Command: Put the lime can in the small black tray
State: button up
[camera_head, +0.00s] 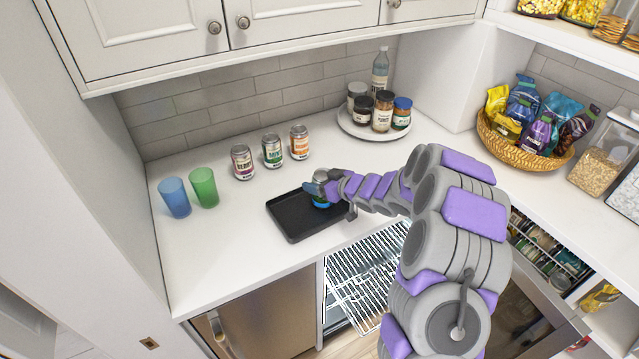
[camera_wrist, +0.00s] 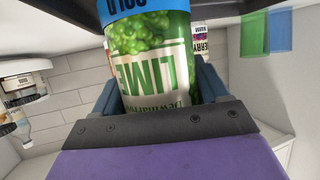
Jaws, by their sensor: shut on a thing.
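The lime can (camera_wrist: 150,50), green with a blue band at one end, fills the middle of the wrist view between my two fingers. My gripper (camera_head: 320,188) is shut on it above the small black tray (camera_head: 287,222). In the head view only the lower blue-green part of the can (camera_head: 321,203) shows under the gripper, within the tray's outline. The rest is hidden by the gripper. I cannot tell whether the can touches the tray floor. The tray is otherwise empty where it shows.
Berry (camera_head: 242,162), mint-green (camera_head: 272,151) and orange (camera_head: 299,142) cans stand behind the tray. Blue (camera_head: 174,198) and green (camera_head: 203,188) cups stand left. A round tray of jars (camera_head: 373,133) is at the back. The counter's front edge lies close before the tray.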

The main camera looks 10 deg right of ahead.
jog(key=shift+r, duration=0.1)
jog(key=o, duration=1.4)
jog(key=shift+c, duration=0.2)
jog(key=s+d+r+m+g+h+p, duration=0.1)
jog(key=s+d+r+m+h+p, duration=0.2)
jog(key=s+d+r+h, duration=0.6)
jog(key=s+d+r+m+g+h, duration=0.1)
jog(key=s+d+r+g, duration=0.1)
jog(key=s, duration=0.5)
jog(key=s+d+r+m+g, duration=0.1)
jog(key=s+g, duration=0.1)
jog(key=s, duration=0.5)
jog(key=s+a+r+g, duration=0.1)
jog(key=s+a, duration=0.3)
jog(key=s, duration=0.6)
jog(key=s+a+m+g+y, duration=0.1)
jog(key=s+a+g, duration=0.3)
jog(key=s, duration=0.6)
jog(key=s+a+r+m+g+y, duration=0.1)
jog(key=s+a, duration=0.3)
jog(key=s, duration=0.6)
jog(key=shift+s+r+g, duration=0.25)
jog(key=shift+r+g, duration=0.05)
jog(key=shift+g, duration=0.6)
